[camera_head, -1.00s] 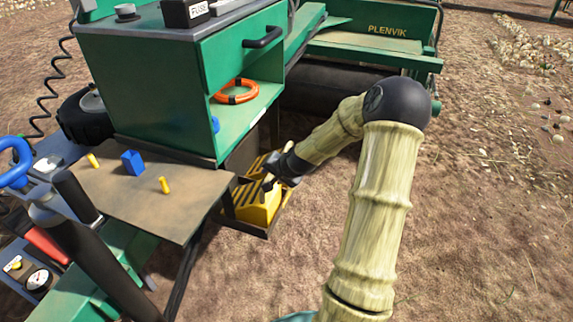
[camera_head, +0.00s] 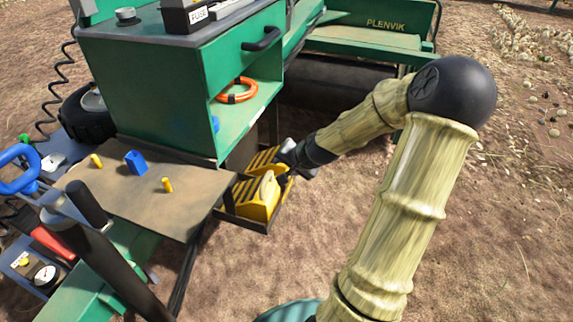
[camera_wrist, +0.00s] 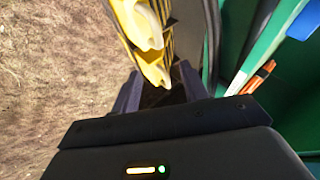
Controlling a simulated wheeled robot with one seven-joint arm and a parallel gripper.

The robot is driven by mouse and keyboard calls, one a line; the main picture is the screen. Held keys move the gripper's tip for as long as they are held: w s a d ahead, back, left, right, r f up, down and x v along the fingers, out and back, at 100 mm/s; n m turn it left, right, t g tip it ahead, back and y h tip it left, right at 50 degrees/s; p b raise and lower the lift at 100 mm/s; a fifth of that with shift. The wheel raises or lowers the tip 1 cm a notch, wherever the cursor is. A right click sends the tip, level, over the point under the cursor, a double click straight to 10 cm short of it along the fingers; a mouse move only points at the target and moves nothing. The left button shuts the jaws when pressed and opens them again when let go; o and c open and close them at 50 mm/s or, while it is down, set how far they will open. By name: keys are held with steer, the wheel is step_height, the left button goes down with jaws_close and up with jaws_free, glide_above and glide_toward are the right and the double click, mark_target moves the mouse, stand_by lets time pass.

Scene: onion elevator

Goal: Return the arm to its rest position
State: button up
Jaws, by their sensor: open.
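My arm reaches from the bottom of the head view, bends at a dark elbow and slopes down left to my gripper (camera_head: 290,166). The gripper is open, close beside the yellow blocks in a dark tray (camera_head: 250,224). The front yellow block (camera_head: 259,196) is wedge-shaped, and a black-striped yellow block (camera_head: 262,160) sits behind it. In the wrist view, the dark fingers of my gripper (camera_wrist: 158,88) are spread, with the yellow block ends (camera_wrist: 148,55) above and between them. I cannot tell whether they touch.
A green cabinet (camera_head: 180,95) with an open shelf holding an orange ring (camera_head: 237,91) stands behind the tray. A brown table (camera_head: 140,205) with a blue block (camera_head: 135,161) and yellow pegs is at left. Open dirt ground lies to the right.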

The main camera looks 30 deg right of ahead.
steer(key=s+a+r+n+g, duration=0.2)
steer(key=s+a+n+g, duration=0.4)
steer(key=s+a+n, duration=0.85)
steer(key=a+r+m+p, duration=0.1)
steer(key=a+r+p, duration=0.1)
steer(key=r+p, duration=1.3)
steer(key=s+a+r+m+p, duration=0.1)
steer(key=a+r+m+p, duration=0.1)
steer(key=r+p, duration=1.3)
steer(key=shift+a+r+h, duration=0.25)
steer(key=shift+a+h, duration=0.05)
steer(key=shift+a, duration=0.2)
steer(key=shift+c, duration=0.8)
